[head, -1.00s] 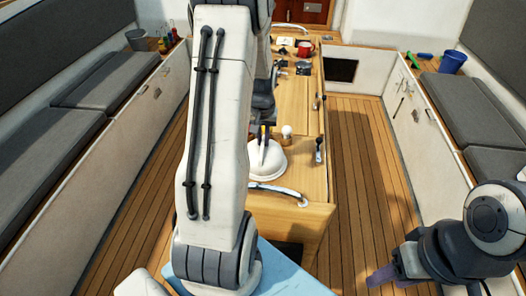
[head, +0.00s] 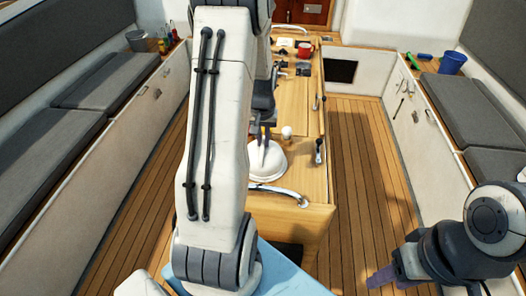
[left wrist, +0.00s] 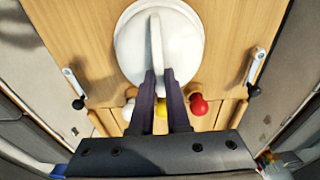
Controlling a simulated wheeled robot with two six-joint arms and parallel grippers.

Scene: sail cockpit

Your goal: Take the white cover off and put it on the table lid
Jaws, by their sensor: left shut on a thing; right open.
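The white cover (head: 268,163) is a round dome with an upright fin-like handle, resting on the near part of the wooden table (head: 312,172). In the left wrist view the cover (left wrist: 128,45) shows from above, with its handle (left wrist: 156,40) running up the middle. My left gripper (head: 265,140) is over the cover, its dark fingers shut on the handle; they also show in the left wrist view (left wrist: 160,78). The flat wooden table lid (head: 292,98) lies beyond the cover. My arm hides the table's left side. My right gripper (head: 383,278) is open and empty, low at the right.
White, yellow (left wrist: 161,110) and red (left wrist: 198,104) knobs stand close to the cover. A black-handled lever (head: 319,150) is at the table's right edge and a metal rail (head: 280,191) at its near end. A red mug (head: 304,49) stands at the far end.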

